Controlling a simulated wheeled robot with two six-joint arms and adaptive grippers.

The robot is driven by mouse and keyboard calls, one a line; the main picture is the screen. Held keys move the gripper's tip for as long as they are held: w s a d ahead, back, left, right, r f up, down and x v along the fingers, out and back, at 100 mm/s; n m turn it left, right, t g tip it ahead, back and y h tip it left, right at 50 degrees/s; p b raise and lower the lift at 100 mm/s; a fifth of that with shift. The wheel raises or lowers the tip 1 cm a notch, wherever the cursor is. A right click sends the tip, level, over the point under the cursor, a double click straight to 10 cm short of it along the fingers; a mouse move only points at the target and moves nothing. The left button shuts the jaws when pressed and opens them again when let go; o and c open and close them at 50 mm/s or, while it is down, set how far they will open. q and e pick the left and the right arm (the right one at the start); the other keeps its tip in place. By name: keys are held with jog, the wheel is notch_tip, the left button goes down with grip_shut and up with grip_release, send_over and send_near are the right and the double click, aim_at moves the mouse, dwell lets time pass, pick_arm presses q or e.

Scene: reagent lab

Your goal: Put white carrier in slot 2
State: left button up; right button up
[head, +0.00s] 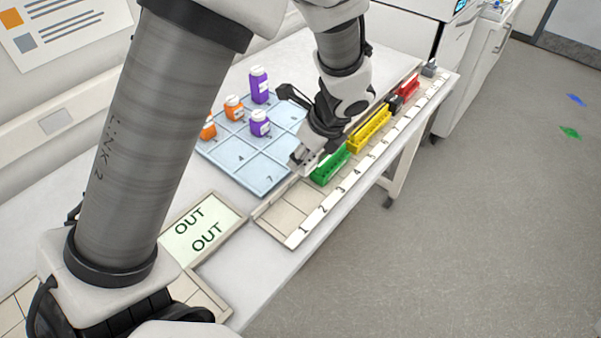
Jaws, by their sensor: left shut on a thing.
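My left gripper (303,153) points down over the near end of the numbered rack (291,243). It is shut on a pale piece (299,163), which looks like the white carrier. Most of it is hidden by the gripper, and I cannot tell whether it touches anything below. It is just left of the green carrier (328,171). The label of slot 2 (321,209) shows on the rack's white front strip, and the bays beside labels 1 and 2 look empty. My right gripper is not in view.
A yellow carrier (369,132) and a red carrier (408,88) stand farther along the rack. A blue gridded tray (225,158) holds purple bottles (259,84) and orange bottles (234,106). An OUT tray (203,229) lies nearer.

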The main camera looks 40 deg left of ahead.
aim_at(306, 176)
pick_arm(q)
jog(key=f, duration=0.1)
jog(key=s+d+f, duration=0.1)
jog(key=f, duration=0.2)
jog(key=shift+s+d+f+b, duration=0.2)
jog(key=shift+s+d+b, duration=0.1)
jog(key=shift+s+d, duration=0.1)
jog(key=x, duration=0.4)
jog(key=shift+w+d+f+b, duration=0.25)
jog(key=shift+w+f+b, duration=0.1)
jog(key=shift+w+f, duration=0.05)
jog(key=shift+c, duration=0.5)
jog(key=shift+s+d+r, duration=0.2)
jog(key=shift+d, duration=0.05)
jog(key=shift+f, duration=0.2)
jog(key=o, duration=1.2)
jog(key=shift+w+a, duration=0.1)
jog(key=shift+o, duration=0.2)
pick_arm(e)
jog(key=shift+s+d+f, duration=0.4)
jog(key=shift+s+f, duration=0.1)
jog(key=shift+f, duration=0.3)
